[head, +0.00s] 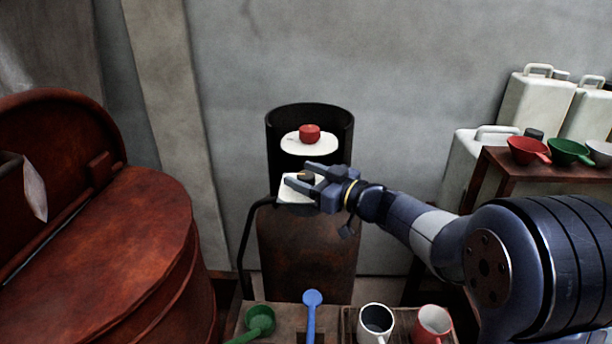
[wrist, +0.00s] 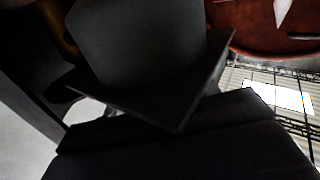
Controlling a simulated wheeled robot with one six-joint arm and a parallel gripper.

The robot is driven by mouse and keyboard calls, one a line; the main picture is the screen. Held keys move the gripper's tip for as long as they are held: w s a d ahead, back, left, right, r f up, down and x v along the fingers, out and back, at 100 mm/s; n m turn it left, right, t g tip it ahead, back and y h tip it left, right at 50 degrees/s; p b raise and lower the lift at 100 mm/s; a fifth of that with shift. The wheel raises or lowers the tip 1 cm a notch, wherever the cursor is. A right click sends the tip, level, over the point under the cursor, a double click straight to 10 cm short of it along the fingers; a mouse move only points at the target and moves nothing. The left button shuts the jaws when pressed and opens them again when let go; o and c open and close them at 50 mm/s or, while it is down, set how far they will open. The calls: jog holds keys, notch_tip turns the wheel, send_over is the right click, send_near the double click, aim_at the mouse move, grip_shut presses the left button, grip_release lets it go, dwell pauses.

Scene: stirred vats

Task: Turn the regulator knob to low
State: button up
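The regulator is a pale plate (head: 290,192) on the front of the rusty gas cylinder (head: 305,245) in the head view. A small dark knob (head: 304,176) shows on it, partly hidden by my gripper. My gripper (head: 302,176) reaches in from the right, with its two fingers apart and the dark knob between them. I cannot tell whether the fingers press on it. The knob's pointer setting cannot be read. The wrist view is dark and filled by a large dark shape close up. A red valve knob (head: 310,133) sits above on a white disc (head: 309,146) inside the cylinder's collar.
A dark hose (head: 243,245) runs down left of the cylinder. A big reddish vat (head: 110,245) stands at left. In front are a green scoop (head: 260,321), a blue scoop (head: 312,300) and two mugs (head: 376,320). Colored cups and white canisters (head: 537,100) are at right.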

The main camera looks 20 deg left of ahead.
jog(key=c, duration=0.9)
